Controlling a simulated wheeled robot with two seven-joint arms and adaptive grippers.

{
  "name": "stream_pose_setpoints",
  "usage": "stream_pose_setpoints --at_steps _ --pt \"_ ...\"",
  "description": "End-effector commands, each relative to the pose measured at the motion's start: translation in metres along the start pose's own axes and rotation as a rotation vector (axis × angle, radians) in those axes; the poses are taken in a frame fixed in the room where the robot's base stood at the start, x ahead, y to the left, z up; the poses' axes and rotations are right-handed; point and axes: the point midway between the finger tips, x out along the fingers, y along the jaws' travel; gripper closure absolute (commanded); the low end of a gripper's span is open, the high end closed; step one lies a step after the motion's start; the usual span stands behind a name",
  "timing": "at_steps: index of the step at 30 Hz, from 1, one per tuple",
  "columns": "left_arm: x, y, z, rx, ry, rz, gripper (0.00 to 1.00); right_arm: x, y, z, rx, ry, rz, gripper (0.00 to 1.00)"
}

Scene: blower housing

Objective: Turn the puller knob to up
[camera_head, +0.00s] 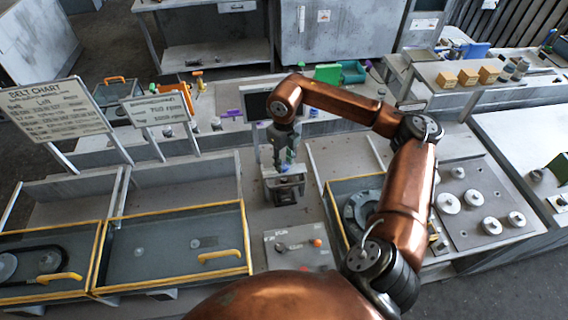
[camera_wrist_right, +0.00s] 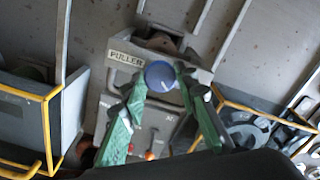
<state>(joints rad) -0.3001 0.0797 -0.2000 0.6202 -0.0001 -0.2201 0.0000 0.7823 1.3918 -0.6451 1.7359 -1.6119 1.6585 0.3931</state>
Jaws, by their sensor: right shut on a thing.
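The puller (camera_head: 286,188) is a grey block on the bench, in the middle of the head view. In the right wrist view its plate reads PULLER (camera_wrist_right: 125,60). The round blue puller knob (camera_wrist_right: 160,75) carries a short pale mark toward its right side. My right gripper (camera_head: 287,167) reaches down from above. In the wrist view its green fingers (camera_wrist_right: 162,84) are closed on the knob from either side. My left gripper is not in view.
A panel with an orange control (camera_head: 317,243) lies in front of the puller. Yellow-edged guards (camera_head: 172,208) stand to the left, under a belt chart sign (camera_head: 55,110). A yellow-framed bay (camera_head: 335,184) with round parts is close on the right.

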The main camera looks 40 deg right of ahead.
Motion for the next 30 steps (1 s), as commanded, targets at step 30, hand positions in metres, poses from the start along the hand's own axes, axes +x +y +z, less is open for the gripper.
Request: stream_pose_setpoints --at_steps 30 --pt "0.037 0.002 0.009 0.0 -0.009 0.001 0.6 0.002 0.0 -0.001 -0.964 0.005 0.001 0.96"
